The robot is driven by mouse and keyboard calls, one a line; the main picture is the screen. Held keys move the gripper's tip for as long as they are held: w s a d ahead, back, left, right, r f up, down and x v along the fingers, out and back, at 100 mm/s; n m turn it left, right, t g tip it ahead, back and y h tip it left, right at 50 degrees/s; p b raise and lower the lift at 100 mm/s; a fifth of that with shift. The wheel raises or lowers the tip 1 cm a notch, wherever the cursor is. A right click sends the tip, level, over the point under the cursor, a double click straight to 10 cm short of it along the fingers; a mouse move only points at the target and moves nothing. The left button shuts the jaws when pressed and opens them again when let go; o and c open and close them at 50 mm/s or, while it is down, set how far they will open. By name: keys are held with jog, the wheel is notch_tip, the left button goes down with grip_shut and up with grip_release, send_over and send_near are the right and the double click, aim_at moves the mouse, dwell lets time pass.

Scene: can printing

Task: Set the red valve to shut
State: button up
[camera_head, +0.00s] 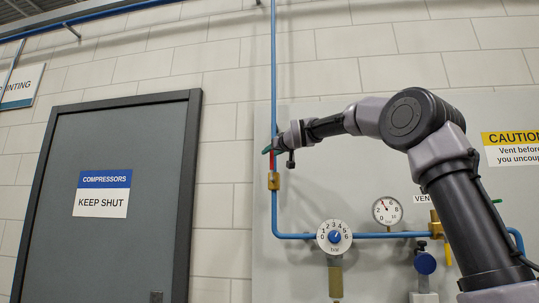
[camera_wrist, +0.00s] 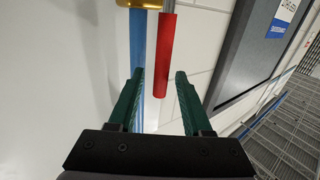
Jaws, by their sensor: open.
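The red valve handle (camera_wrist: 166,50) is a straight red lever running parallel to the blue pipe (camera_wrist: 137,45) in the wrist view. Its brass valve body (camera_wrist: 140,3) is at the top edge there. In the head view the brass body (camera_head: 273,181) sits on the vertical blue pipe, with a little of the red handle (camera_head: 271,161) above it, mostly behind my gripper (camera_head: 268,149). In the wrist view my gripper (camera_wrist: 160,74) is open. The lever's free end shows between its green fingers, with gaps on both sides; I cannot tell its depth relative to them.
A numbered dial (camera_head: 334,237) and a round gauge (camera_head: 387,211) are along the lower pipe. A yellow lever (camera_head: 447,254) hangs at right beside my arm. A grey door (camera_head: 125,245) is at left.

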grip_shut()
dwell(1.4)
